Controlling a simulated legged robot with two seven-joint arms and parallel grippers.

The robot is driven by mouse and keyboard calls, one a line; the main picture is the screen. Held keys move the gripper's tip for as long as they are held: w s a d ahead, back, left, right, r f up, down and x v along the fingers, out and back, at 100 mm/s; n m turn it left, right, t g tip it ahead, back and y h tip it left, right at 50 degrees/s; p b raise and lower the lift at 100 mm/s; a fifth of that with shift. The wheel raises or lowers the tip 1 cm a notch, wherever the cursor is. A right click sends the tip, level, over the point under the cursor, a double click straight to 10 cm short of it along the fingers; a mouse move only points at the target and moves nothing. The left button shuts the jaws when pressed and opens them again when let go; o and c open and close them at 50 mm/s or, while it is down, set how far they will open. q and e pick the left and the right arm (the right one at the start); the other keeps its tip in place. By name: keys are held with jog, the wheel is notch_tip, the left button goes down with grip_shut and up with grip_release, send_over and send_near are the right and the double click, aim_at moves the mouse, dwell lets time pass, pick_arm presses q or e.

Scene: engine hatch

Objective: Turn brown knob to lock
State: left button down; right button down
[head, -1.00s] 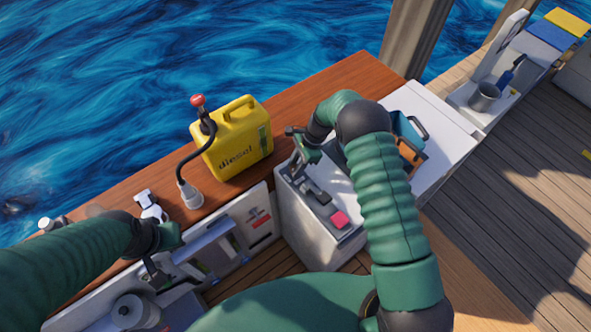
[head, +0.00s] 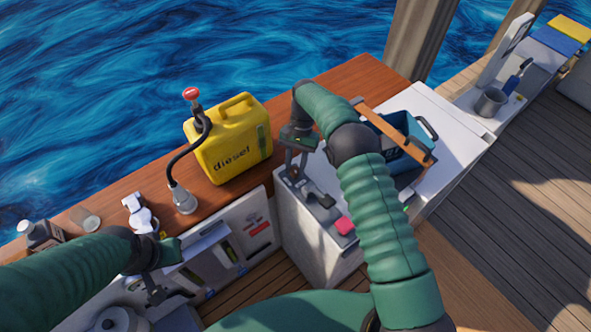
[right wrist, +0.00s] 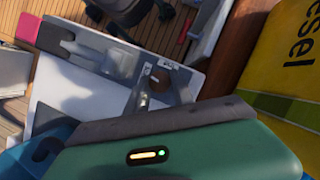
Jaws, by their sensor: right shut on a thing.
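My right gripper (head: 291,176) points down at the panel's far end. In the right wrist view a small brown round part, which looks like the brown knob (right wrist: 161,75), shows by the fingertips (right wrist: 158,92), and the gripper is shut on it. The knob is hidden in the head view. My left gripper (head: 155,292) hangs at the lower left, by the open hatch; its jaw opening is unclear.
A yellow diesel can (head: 228,145) and a black hose with a red top (head: 191,94) stand on the wooden ledge (head: 340,80), left of my right gripper. A blue crate (head: 400,150) with a brown bar (head: 395,128) is at right. The open water lies beyond the ledge.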

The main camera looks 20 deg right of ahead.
jog(key=shift+w+a+r+n+h+b, duration=0.15)
jog(key=shift+n+h+b, duration=0.2)
jog(key=shift+n, duration=0.55)
jog(key=c, duration=1.3)
grip_release()
jog(key=shift+o, duration=1)
